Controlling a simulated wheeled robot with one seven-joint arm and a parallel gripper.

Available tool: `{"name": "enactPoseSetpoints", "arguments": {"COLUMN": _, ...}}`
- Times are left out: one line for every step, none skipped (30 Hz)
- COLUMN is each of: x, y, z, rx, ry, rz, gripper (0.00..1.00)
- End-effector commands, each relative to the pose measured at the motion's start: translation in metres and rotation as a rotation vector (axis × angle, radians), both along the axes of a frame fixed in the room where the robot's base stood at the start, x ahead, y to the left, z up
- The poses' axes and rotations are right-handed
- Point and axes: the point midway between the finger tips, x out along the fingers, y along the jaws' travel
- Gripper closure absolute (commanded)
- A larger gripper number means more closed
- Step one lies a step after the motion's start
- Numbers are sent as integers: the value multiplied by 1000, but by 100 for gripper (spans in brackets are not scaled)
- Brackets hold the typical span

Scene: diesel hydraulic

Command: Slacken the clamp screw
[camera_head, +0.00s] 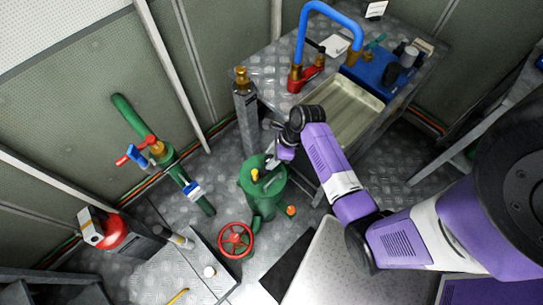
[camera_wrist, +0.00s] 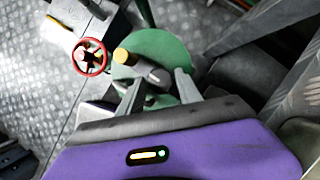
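A green canister (camera_head: 262,200) stands on the floor left of the bench, and its round green lid also shows in the wrist view (camera_wrist: 172,46). On the lid is a yellow knob (camera_wrist: 124,56), also visible in the head view (camera_head: 255,174). A short grey bar with a dark end (camera_wrist: 152,73) lies across the lid beside the knob; it may be the clamp screw, but I cannot tell for sure. My gripper (camera_wrist: 160,80) is open above the lid, its fingers spread on either side of the bar. In the head view my gripper (camera_head: 274,160) partly hides the lid.
A red handwheel (camera_head: 236,240) sits low at the canister's front left. The metal bench (camera_head: 270,66) with a shallow tray (camera_head: 350,112) stands close behind and right. A grey post (camera_head: 246,118) rises behind the canister. A green pipe (camera_head: 133,118) with valves runs at left.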

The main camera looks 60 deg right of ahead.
Motion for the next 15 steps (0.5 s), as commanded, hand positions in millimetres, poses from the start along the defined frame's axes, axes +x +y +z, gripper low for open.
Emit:
{"name": "enactPoseSetpoints", "arguments": {"x": 0, "y": 0, "z": 0, "rx": 0, "ry": 0, "rz": 0, "gripper": 71}}
{"name": "enactPoseSetpoints", "arguments": {"x": 0, "y": 0, "z": 0, "rx": 0, "ry": 0, "rz": 0, "gripper": 77}}
{"name": "enactPoseSetpoints", "arguments": {"x": 0, "y": 0, "z": 0, "rx": 0, "ry": 0, "rz": 0, "gripper": 84}}
{"name": "enactPoseSetpoints", "arguments": {"x": 0, "y": 0, "z": 0, "rx": 0, "ry": 0, "rz": 0, "gripper": 90}}
{"name": "enactPoseSetpoints", "arguments": {"x": 0, "y": 0, "z": 0, "rx": 0, "ry": 0, "rz": 0, "gripper": 96}}
{"name": "enactPoseSetpoints", "arguments": {"x": 0, "y": 0, "z": 0, "rx": 0, "ry": 0, "rz": 0, "gripper": 100}}
{"name": "enactPoseSetpoints", "arguments": {"x": 0, "y": 0, "z": 0, "rx": 1, "ry": 0, "rz": 0, "gripper": 100}}
{"name": "enactPoseSetpoints", "arguments": {"x": 0, "y": 0, "z": 0, "rx": 1, "ry": 0, "rz": 0, "gripper": 100}}
{"name": "enactPoseSetpoints", "arguments": {"x": 0, "y": 0, "z": 0, "rx": 0, "ry": 0, "rz": 2, "gripper": 100}}
{"name": "enactPoseSetpoints", "arguments": {"x": 0, "y": 0, "z": 0, "rx": 0, "ry": 0, "rz": 4, "gripper": 100}}
{"name": "enactPoseSetpoints", "arguments": {"x": 0, "y": 0, "z": 1, "rx": 0, "ry": 0, "rz": 8, "gripper": 100}}
{"name": "enactPoseSetpoints", "arguments": {"x": 0, "y": 0, "z": 1, "rx": 1, "ry": 0, "rz": 13, "gripper": 100}}
{"name": "enactPoseSetpoints", "arguments": {"x": 0, "y": 0, "z": 1, "rx": 1, "ry": 1, "rz": 18, "gripper": 100}}
{"name": "enactPoseSetpoints", "arguments": {"x": 0, "y": 0, "z": 1, "rx": 1, "ry": 1, "rz": 25, "gripper": 100}}
{"name": "enactPoseSetpoints", "arguments": {"x": 0, "y": 0, "z": 2, "rx": 2, "ry": 0, "rz": 38, "gripper": 100}}
